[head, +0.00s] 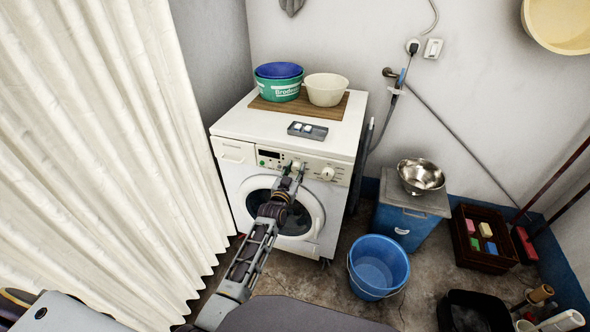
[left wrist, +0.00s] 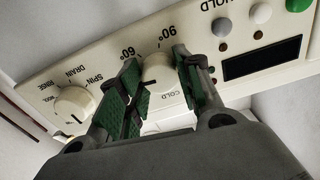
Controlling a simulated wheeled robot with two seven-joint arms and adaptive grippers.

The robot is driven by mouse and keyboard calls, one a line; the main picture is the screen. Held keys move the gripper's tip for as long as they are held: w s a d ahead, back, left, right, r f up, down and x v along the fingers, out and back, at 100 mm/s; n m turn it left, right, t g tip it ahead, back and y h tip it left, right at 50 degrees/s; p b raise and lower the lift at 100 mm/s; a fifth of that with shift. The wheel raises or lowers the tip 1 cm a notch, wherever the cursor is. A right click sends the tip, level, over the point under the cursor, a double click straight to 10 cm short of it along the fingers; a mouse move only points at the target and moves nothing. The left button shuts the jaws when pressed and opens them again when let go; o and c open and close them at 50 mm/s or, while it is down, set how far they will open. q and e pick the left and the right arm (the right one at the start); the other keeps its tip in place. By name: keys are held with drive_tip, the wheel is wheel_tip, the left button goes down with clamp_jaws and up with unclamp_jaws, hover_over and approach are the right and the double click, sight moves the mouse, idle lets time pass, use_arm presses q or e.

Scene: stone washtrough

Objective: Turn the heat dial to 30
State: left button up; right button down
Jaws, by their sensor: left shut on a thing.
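The heat dial (left wrist: 156,76) is a round cream knob on the washing machine's front panel. In the left wrist view, "60°", "90°" and "COLD" are printed around it. A dark mark shows on its face, but I cannot read its exact setting. My left gripper (left wrist: 156,64) has its green-padded fingers on both sides of the dial and is shut on it. In the head view the left gripper (head: 292,172) reaches the panel of the washing machine (head: 233,176), and its fingers largely hide the dial. My right gripper is not in view.
A program dial (left wrist: 75,103) marked "SPIN", "DRAIN" and "RINSE" sits beside the heat dial. Buttons (left wrist: 260,13) and a dark display (left wrist: 260,60) are on the other side. A white curtain (head: 100,150) hangs left; a blue bucket (head: 378,265) stands on the floor right.

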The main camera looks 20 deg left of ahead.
use_arm(q)
drive_tip(key=shift+n+p, duration=0.55)
drive_tip(key=shift+n, duration=0.65)
drive_tip(key=shift+n+p, duration=0.4)
drive_tip(key=shift+n, duration=0.8)
drive_tip(key=n, duration=0.2)
drive_tip(key=shift+n, duration=0.7)
drive_tip(key=shift+n+p, duration=0.3)
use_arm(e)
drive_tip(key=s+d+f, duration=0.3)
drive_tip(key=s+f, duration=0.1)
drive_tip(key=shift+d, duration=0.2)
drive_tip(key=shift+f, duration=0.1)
use_arm(q)
drive_tip(key=o, duration=1)
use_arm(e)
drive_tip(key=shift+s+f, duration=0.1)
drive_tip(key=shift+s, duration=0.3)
